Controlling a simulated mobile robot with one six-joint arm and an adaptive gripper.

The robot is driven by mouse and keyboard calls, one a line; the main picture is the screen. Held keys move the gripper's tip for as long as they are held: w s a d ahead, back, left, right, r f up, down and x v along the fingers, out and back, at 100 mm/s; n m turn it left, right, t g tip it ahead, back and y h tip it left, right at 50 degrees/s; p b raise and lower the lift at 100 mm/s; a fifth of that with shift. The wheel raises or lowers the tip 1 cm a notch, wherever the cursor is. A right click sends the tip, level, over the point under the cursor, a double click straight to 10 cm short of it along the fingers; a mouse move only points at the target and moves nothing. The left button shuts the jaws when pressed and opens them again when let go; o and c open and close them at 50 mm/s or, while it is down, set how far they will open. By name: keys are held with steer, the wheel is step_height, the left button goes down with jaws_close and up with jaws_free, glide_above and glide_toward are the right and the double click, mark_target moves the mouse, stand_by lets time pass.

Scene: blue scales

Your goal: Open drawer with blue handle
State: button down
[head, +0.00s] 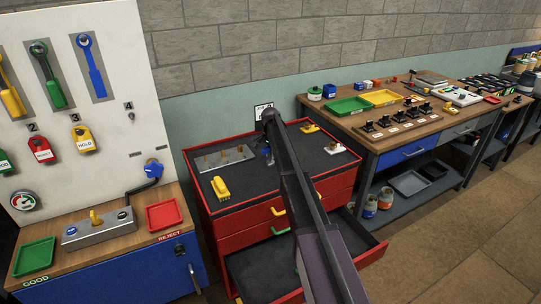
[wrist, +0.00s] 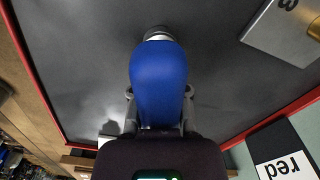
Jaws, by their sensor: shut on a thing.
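My gripper (wrist: 160,105) is shut on a blue handle-shaped piece (wrist: 160,75) with a silver tip, in the wrist view. It is over the dark top of the red cabinet (head: 248,214). In the head view my arm hides most of the gripper, and only a bit of blue (head: 267,153) shows beside it. The lowest drawer (head: 252,268) stands pulled out, with a dark inside. My arm crosses it and hides its middle and any handle there.
On the cabinet top are a metal block with pegs (head: 225,158), a yellow piece (head: 220,187) and a white piece (head: 333,149). A workbench (head: 445,125) with a blue drawer (head: 407,151) stands at right. A tool board (head: 105,120) stands at left.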

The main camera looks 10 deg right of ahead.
steer(key=shift+r+p, duration=1.7)
steer(key=shift+r, duration=0.05)
steer(key=shift+s+r, duration=0.2)
steer(key=shift+s, duration=0.15)
steer(key=s+d+r+p, duration=0.1)
steer(key=s, duration=1.4)
steer(key=shift+s+d, duration=0.15)
